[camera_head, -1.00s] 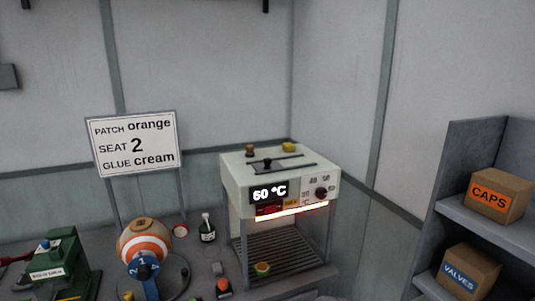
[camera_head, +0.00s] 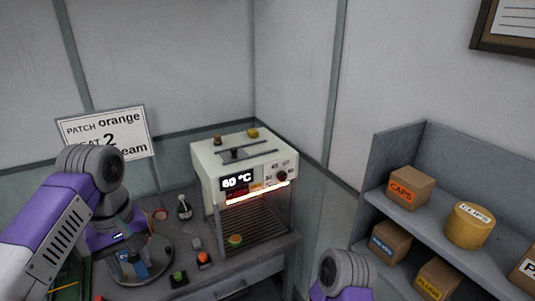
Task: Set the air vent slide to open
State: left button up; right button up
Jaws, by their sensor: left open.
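The air vent slide (camera_head: 234,153) is a dark piece in a slot on top of the cream heater box (camera_head: 205,165), toward the left part of the slot. No open or shut marking is readable. The box front shows 60 °C and a dial (camera_head: 282,175) at its right. My left gripper (camera_head: 132,262) is low at the left, over the ball stand and well apart from the slide. Its fingers blend with the blue and grey parts there, but it is open. My right arm shows only as a link at the bottom; its gripper is out of view.
A brown knob (camera_head: 217,139) and a yellow knob (camera_head: 252,132) stand at the back of the box top. A small bottle (camera_head: 184,208) and buttons (camera_head: 203,258) are on the bench. Shelves with boxes (camera_head: 410,188) stand at the right. Space above the box is clear.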

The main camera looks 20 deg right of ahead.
aim_at(235, 153)
jog(key=u, duration=1.05)
jog(key=k, duration=0.1)
jog(key=z, duration=1.45)
jog(key=i, duration=1.85)
jog(key=z, duration=0.4)
